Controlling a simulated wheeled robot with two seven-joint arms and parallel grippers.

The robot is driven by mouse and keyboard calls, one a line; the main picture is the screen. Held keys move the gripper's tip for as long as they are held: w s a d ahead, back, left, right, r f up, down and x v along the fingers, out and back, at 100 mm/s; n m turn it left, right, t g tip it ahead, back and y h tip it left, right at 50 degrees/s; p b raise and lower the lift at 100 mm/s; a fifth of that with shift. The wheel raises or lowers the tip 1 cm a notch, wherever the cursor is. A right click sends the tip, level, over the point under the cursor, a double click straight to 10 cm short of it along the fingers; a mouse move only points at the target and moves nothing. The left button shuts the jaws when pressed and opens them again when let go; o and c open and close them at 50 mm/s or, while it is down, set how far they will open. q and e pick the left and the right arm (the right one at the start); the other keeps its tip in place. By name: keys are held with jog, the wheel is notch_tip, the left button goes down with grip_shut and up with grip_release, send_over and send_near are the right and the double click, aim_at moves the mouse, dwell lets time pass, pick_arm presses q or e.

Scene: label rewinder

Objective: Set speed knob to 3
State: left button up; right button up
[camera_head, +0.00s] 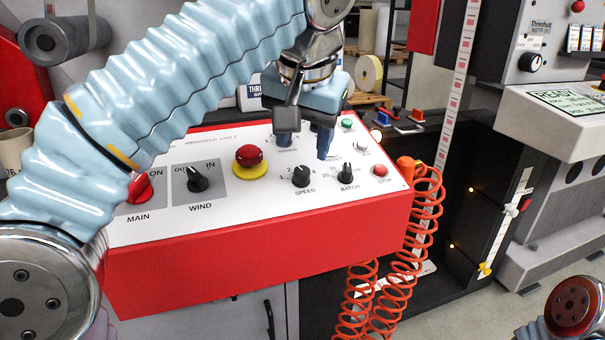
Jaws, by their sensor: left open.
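The speed knob (301,176) is a small black knob on the white top of a red control box (260,255). It has a scale around it, partly readable, and the label SPEED below. I cannot read its setting surely. My left gripper (304,146) points down above the panel, just behind the speed knob in the picture. Its two blue fingers are apart with nothing between them. It does not appear to touch the knob. The left arm comes in across the upper left. Part of my right arm shows at the lower right corner; its gripper is out of view.
The batch knob (346,174) and red stop button (380,171) sit to the right. The red emergency button (249,157), wind knob (197,180) and main switch (140,188) lie to the left. An orange coiled cable (428,200) hangs at the box's right end.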

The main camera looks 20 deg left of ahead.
aim_at(303, 170)
pick_arm(q)
jog(key=b+x, duration=0.1)
jog(key=x, duration=0.5)
jog(key=shift+w+f, duration=0.1)
jog(key=shift+f, duration=0.15)
grip_shut()
